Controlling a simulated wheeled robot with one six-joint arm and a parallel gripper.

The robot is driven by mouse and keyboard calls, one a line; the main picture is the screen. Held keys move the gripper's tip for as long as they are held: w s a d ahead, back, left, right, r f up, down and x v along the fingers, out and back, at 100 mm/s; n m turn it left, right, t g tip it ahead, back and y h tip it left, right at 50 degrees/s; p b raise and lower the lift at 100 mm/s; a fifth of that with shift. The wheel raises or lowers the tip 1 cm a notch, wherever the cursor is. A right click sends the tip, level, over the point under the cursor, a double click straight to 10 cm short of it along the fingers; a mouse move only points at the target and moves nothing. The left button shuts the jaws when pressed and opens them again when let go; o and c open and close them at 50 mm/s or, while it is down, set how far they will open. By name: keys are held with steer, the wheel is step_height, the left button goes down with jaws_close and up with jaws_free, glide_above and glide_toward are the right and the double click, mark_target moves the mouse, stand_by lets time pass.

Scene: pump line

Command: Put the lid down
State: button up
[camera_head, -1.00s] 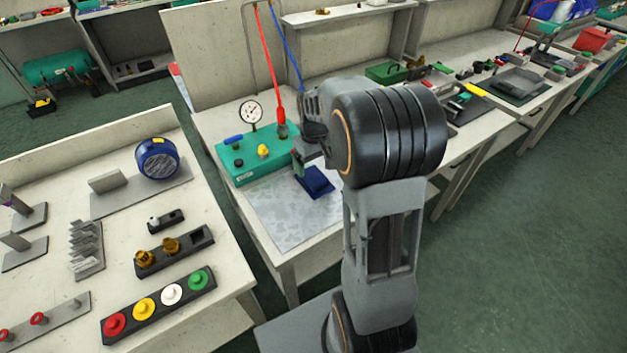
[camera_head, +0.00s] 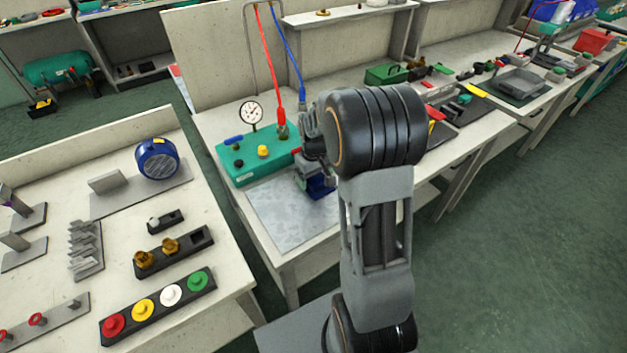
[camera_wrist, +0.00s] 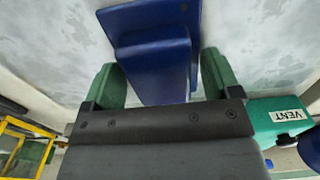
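The blue lid (camera_wrist: 118,24), a flat plate with a raised block (camera_wrist: 155,68), is over the grey mat (camera_head: 285,220) on the middle bench. In the head view the lid (camera_head: 321,188) is low at the mat, partly hidden by my gripper. My gripper (camera_wrist: 164,82) has its two green fingers on either side of the block. Narrow gaps seem to show beside the block, so the fingers look open around it. The head view hides the fingertips behind my wrist. Whether the lid's underside touches the mat is hard to tell.
A teal box (camera_head: 240,165) with a gauge (camera_head: 251,113) and red and blue hoses stands just behind the mat. The front left of the mat is clear. A left bench holds a button strip (camera_head: 158,304) and a blue motor (camera_head: 158,158).

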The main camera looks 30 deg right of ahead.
steer(key=c, duration=0.9)
steer(key=shift+o, duration=0.2)
steer(key=shift+r, duration=0.15)
